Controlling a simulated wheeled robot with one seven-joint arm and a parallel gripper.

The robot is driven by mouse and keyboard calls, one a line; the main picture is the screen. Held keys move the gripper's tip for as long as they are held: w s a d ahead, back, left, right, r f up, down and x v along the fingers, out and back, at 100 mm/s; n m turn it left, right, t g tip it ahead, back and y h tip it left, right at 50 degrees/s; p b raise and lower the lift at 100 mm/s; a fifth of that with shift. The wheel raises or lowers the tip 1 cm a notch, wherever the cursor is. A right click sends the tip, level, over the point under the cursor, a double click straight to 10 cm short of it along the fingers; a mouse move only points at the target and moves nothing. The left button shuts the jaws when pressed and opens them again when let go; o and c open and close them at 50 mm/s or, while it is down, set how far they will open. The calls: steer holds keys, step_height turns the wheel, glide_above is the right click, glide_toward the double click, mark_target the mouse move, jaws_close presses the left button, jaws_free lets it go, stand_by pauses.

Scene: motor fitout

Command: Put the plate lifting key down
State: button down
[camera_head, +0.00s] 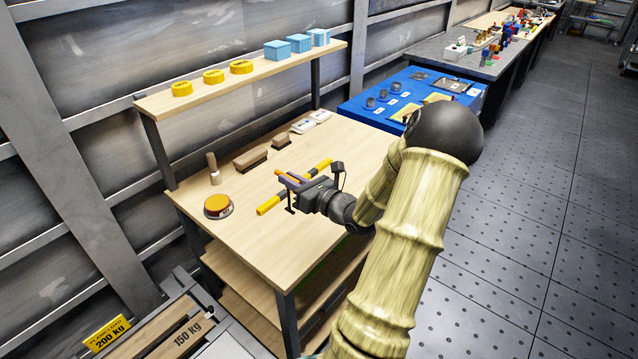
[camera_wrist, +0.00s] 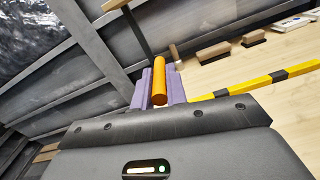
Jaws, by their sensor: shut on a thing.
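My gripper (camera_head: 287,181) is over the wooden workbench (camera_head: 290,245), near its middle. Its purple fingers are shut on the plate lifting key, whose orange cylindrical handle (camera_wrist: 159,82) lies between them in the wrist view. In the head view a bit of the orange handle (camera_head: 281,173) shows at the fingertips, and a thin dark stem (camera_head: 290,204) hangs below them. The stem's end is close to the bench top; I cannot tell whether it touches.
A yellow and black bar (camera_head: 267,206) lies under and beside my gripper. An orange-topped round item (camera_head: 217,206), a wooden-handled tool (camera_head: 213,170) and brown brushes (camera_head: 251,158) stand further left and back. A shelf (camera_head: 215,90) overhangs the back. The front bench top is clear.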

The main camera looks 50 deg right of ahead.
glide_above(293, 212)
steer(key=shift+f, duration=2.8)
steer(key=shift+f, duration=2.1)
steer(key=shift+f+b, duration=0.1)
steer(key=shift+b, duration=0.2)
steer(key=c, duration=1.4)
jaws_free()
